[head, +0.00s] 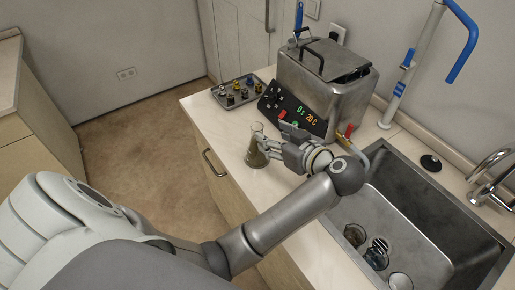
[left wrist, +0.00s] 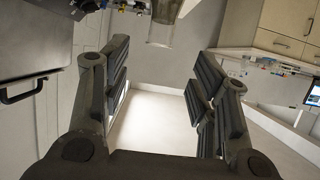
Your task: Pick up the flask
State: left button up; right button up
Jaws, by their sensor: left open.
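The flask (head: 256,157) is clear glass with a narrow neck and dark contents in its lower part. In the head view it stands upright on the pale counter, left of the sink and in front of the water bath. My left gripper (head: 268,147) is beside the flask on its right, with its fingers pointing left toward the neck and overlapping it in the picture. In the left wrist view my left gripper (left wrist: 160,95) is open, with nothing between the pads. A translucent glass piece (left wrist: 160,33) shows beyond the fingertips; I cannot tell if it is the flask. My right gripper is not in view.
The metal water bath (head: 345,95), with a lit display, stands close behind the gripper. A tray (head: 220,97) with several small weights or bottles lies at the back left. The sink (head: 385,160), holding several glass items, is at the right. The counter's front edge is near the flask.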

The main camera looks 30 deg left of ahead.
aim_at(254, 126)
pick_arm(q)
jog(key=p+x, duration=0.1)
jog(key=x, duration=0.4)
jog(key=shift+a+r, duration=0.1)
jog(key=shift+r, duration=0.05)
jog(key=p+x, duration=0.1)
jog(key=x, duration=0.2)
jog(key=shift+w+a, duration=0.2)
jog(key=shift+a, duration=0.05)
jog(key=shift+w+a+f, duration=0.15)
jog(key=shift+a+f, duration=0.2)
jog(key=shift+f, duration=0.1)
jog(key=shift+d, duration=0.1)
jog(key=c, duration=0.5)
grip_shut()
